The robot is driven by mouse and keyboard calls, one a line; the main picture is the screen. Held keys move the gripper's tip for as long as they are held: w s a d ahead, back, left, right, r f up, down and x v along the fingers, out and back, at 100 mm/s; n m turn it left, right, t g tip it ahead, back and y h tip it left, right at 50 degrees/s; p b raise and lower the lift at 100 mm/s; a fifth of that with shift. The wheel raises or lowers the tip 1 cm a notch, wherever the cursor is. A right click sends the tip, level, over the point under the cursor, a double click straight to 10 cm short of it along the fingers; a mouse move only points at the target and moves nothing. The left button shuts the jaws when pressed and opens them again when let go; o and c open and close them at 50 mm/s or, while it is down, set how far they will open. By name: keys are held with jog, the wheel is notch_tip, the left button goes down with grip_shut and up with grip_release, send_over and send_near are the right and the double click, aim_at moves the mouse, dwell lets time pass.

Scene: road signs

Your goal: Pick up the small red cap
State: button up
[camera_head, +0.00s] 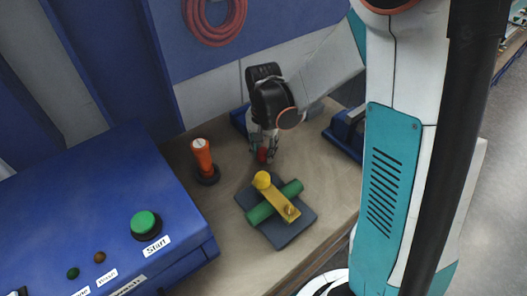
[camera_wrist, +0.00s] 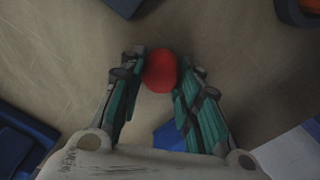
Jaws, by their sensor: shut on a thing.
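The small red cap (camera_wrist: 160,72) is between the two fingertips of my gripper (camera_wrist: 158,84) in the wrist view. The fingers touch it on both sides and are shut on it. In the head view the red cap (camera_head: 262,155) shows just below the fingertips of my gripper (camera_head: 263,146), partly covered by them. My gripper points down over the wooden table (camera_head: 225,235). I cannot tell whether the cap touches the table.
An orange-handled tool (camera_head: 203,158) stands on a dark base to the left. A dark plate (camera_head: 288,236) with a green cylinder (camera_head: 262,213) and a yellow bar (camera_head: 274,194) lies in front. A blue control box (camera_head: 95,200) with a green button (camera_head: 146,222) is at the left.

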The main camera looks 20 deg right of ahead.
aim_at(264, 149)
notch_tip(264, 149, up, 18)
jog(key=p, duration=0.4)
jog(key=shift+r+p, duration=0.25)
jog(key=shift+p, duration=0.1)
jog(key=shift+f, duration=0.1)
dwell(0.4)
